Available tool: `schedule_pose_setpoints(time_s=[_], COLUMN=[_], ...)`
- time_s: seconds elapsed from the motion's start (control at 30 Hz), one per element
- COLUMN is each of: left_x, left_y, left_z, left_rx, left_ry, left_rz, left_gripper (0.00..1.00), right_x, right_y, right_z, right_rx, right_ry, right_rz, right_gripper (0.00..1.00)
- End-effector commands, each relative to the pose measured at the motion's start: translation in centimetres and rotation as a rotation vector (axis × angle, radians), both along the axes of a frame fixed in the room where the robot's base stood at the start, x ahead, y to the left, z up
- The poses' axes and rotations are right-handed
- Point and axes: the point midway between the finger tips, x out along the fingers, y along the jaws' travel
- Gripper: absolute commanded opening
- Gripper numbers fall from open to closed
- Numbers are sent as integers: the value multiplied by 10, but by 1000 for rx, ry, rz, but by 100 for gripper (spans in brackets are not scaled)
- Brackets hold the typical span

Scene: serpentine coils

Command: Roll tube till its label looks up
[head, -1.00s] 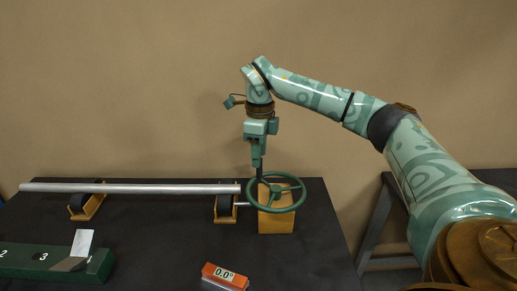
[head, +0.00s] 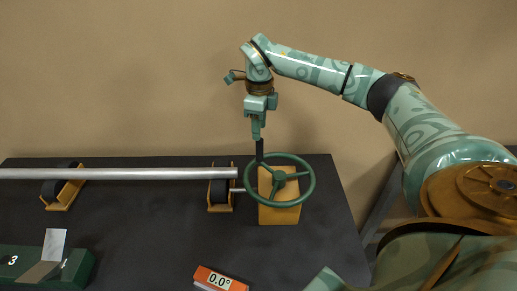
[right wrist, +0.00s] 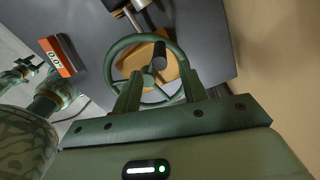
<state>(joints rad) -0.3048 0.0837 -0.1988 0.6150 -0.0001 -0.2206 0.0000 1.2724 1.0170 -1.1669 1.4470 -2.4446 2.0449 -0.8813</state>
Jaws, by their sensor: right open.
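A long silver tube (head: 120,174) lies level on two roller stands and runs out of the head view at the left. I see no label on its visible side. A green three-spoked handwheel (head: 306,199) stands at its right end on a tan block (head: 279,215); the wheel also shows in the right wrist view (right wrist: 113,63). Teal jointed parts at that view's left edge may be my left arm.
The roller stands (head: 62,196) (head: 219,205) rise from the dark table (head: 150,235). An orange sign reading 0.0° (head: 219,280) stands at the front. A green numbered block (head: 20,262) with a pale plate (head: 54,246) is at front left. The middle table is clear.

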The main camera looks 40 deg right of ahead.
Motion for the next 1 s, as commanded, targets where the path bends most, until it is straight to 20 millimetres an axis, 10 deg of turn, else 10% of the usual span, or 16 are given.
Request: schedule_pose_setpoints(time_s=[0.3,0.73,0.9,1.0], left_x=[4,4,4,4], left_y=[-2,-5,-5,-5], left_z=[-13,-14,-14,-14], left_rx=[-3,-7,-7,-7], left_ry=[-5,-6,-6,-6], left_rz=[1,1,0,0], left_gripper=[52,52,52,52], right_x=[0,0,0,0], right_y=[1,0,0,0], right_z=[-66,-79,-78,-78], right_rx=[1,0,0,1], right_ry=[2,-2,-1,-1], right_rz=[0,0,0,0], right_gripper=[42,42,1,0])
